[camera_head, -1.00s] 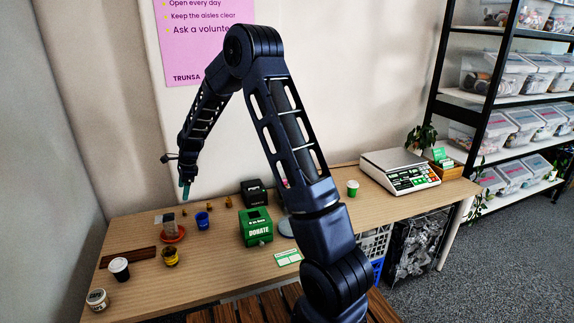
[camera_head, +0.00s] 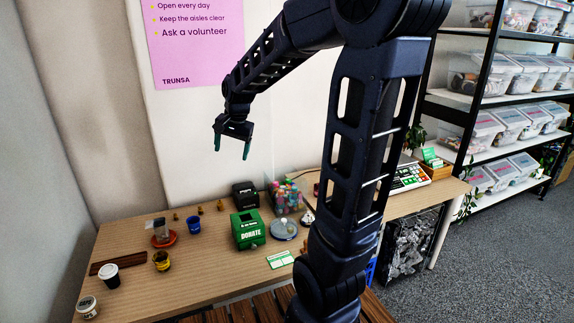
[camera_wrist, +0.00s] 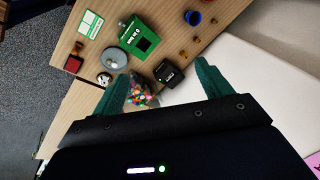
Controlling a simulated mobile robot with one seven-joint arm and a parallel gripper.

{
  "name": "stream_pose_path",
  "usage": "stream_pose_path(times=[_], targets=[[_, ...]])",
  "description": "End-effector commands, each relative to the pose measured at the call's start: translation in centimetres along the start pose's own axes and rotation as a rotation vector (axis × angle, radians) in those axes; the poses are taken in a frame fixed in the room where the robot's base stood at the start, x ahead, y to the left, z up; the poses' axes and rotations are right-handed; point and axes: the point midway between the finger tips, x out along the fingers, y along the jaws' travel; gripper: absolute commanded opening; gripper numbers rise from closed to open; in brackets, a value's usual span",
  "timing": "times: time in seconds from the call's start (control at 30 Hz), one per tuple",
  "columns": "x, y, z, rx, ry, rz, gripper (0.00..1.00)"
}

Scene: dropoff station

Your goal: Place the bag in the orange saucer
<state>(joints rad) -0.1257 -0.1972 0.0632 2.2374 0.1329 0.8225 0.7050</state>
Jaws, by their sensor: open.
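A small greyish, see-through item that looks like the bag (camera_head: 161,230) stands roughly upright on the orange saucer (camera_head: 172,240), at the left of the table. A dark patch shows near its top; its lower edge is too small to make out. My gripper (camera_head: 232,148) is open and empty, high above the table, up and to the right of the saucer and well apart from it. In the wrist view its two green fingers (camera_wrist: 162,75) are spread with nothing between them. The saucer and bag are not seen there.
A blue cup (camera_head: 193,224) stands right of the saucer and a yellow cup (camera_head: 161,261) in front of it. The green donate box (camera_head: 248,231), black box (camera_head: 245,195) and colourful container (camera_head: 287,194) stand further right.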

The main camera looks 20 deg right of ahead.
Motion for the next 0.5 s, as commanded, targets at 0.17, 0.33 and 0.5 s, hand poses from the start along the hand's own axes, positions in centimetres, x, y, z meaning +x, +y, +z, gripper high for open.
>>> stream_pose_path(times=[0.17, 0.33, 0.5], targets=[[-3.4, 4.6, 1.9, -0.139, 0.049, 0.006, 0.78], [-5.8, 8.9, 4.0, -0.272, 0.090, 0.020, 0.78], [-7.4, 13.0, 6.5, -0.405, 0.128, 0.042, 0.78]])
